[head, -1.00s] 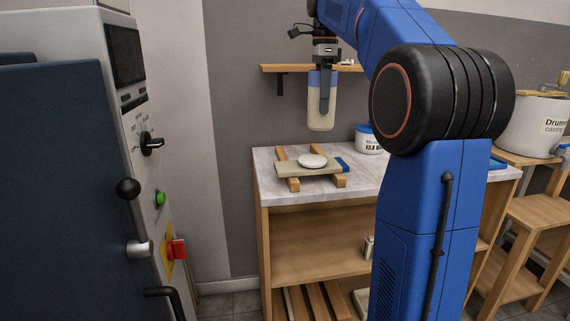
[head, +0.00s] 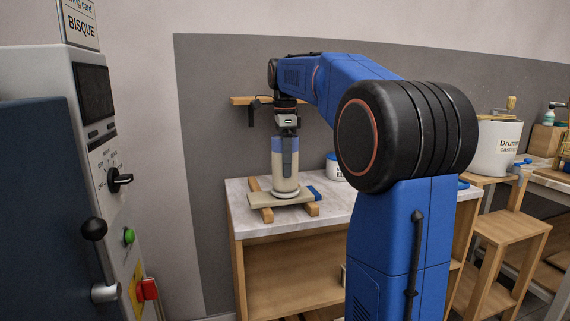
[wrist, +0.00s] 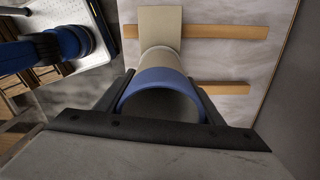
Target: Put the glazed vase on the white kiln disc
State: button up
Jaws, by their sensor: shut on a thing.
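The glazed vase (head: 285,174) is cream below with a blue band at the top. It is upright in the head view. My gripper (head: 286,160) is shut on its upper part from above. The wrist view shows the vase's blue rim (wrist: 160,76) between the two fingers. The white kiln disc (head: 285,194) shows only as a thin edge right under the vase's base. I cannot tell whether the base touches it. The disc lies on a beige slab (head: 261,201), and the vase hides most of it.
The slab rests on two wooden strips (head: 312,210) on a marbled worktop (head: 330,207). A blue block (head: 314,192) lies at the slab's right end. A white tub (head: 334,168) stands behind, and a wall shelf (head: 241,100) is at the back. A kiln cabinet (head: 100,170) stands at left.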

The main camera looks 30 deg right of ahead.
jog(key=shift+f, duration=0.2)
jog(key=o, duration=1.4)
notch_tip(320, 180, up, 12)
jog(key=shift+r, duration=0.1)
